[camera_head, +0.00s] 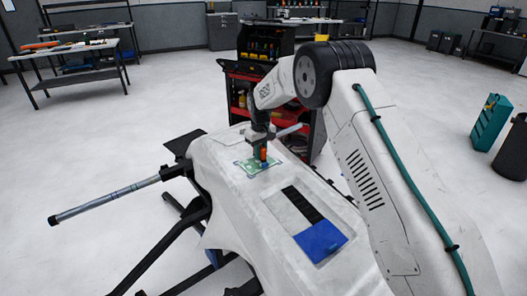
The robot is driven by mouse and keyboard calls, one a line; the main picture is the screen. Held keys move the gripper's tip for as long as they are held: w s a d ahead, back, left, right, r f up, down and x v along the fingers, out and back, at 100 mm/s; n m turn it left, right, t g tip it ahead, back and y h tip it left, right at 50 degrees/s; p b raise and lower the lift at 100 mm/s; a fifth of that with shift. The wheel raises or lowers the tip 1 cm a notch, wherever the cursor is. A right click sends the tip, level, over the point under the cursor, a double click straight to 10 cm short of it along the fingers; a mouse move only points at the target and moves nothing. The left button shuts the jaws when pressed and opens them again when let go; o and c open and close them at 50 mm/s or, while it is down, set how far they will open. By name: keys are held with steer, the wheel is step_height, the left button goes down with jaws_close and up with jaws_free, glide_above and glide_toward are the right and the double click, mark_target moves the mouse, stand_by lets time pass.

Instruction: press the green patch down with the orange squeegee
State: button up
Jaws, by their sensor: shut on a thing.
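The green patch (249,168) lies on the white covered surface (221,181), on its far part. My gripper (261,144) is above the patch, pointing down. It is shut on the orange squeegee (263,154), whose orange part shows below the gripper. The squeegee is upright and its lower end is at the patch. The picture is too small to tell whether it touches. My gripper and the squeegee hide part of the patch.
A black and blue panel (320,241) lies nearer on the white surface. A metal bar (107,199) sticks out to the left. A red tool cart (240,88) stands behind. A workbench (70,49) is at the far left. A teal bin (490,125) stands at the right.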

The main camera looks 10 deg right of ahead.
mark_target(243, 168)
steer(key=shift+s+a, duration=0.1)
steer(key=shift+a, duration=0.05)
steer(key=shift+s+a, duration=0.5)
steer(key=shift+a, duration=0.4)
steer(key=shift+s+a, duration=0.25)
steer(key=shift+a, duration=0.25)
steer(key=shift+s+a, duration=0.2)
steer(key=shift+a, duration=0.25)
steer(key=shift+s+a, duration=0.3)
steer(key=shift+a, duration=0.2)
steer(key=shift+s+a, duration=0.25)
steer(key=shift+a, duration=0.25)
steer(key=shift+s+a, duration=0.4)
steer(key=shift+a, duration=0.35)
